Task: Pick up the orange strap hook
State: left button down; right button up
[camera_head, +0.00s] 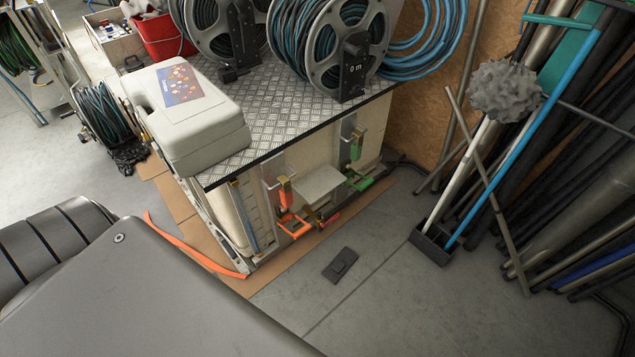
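An orange strap hook (293,224) hangs low on the front of the cabinet with the metal-plate top. An orange-yellow strap piece (285,187) sits just above it, and a red-orange piece (328,221) is close on its right. I cannot tell whether these are joined to the hook. A long flat orange strap (195,250) lies at the cabinet's left foot, partly behind a large grey shape of my own body. Neither of my grippers is in view.
The cabinet top (285,118) carries hose reels (325,45) and a grey case (188,115). Green strap pieces (362,182) hang right of the hook. A dark flat object (341,264) lies on the floor. A broom and poles (510,170) stand at right. Floor before the cabinet is mostly clear.

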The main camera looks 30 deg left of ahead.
aim_at(286, 193)
jog(key=u, duration=1.3)
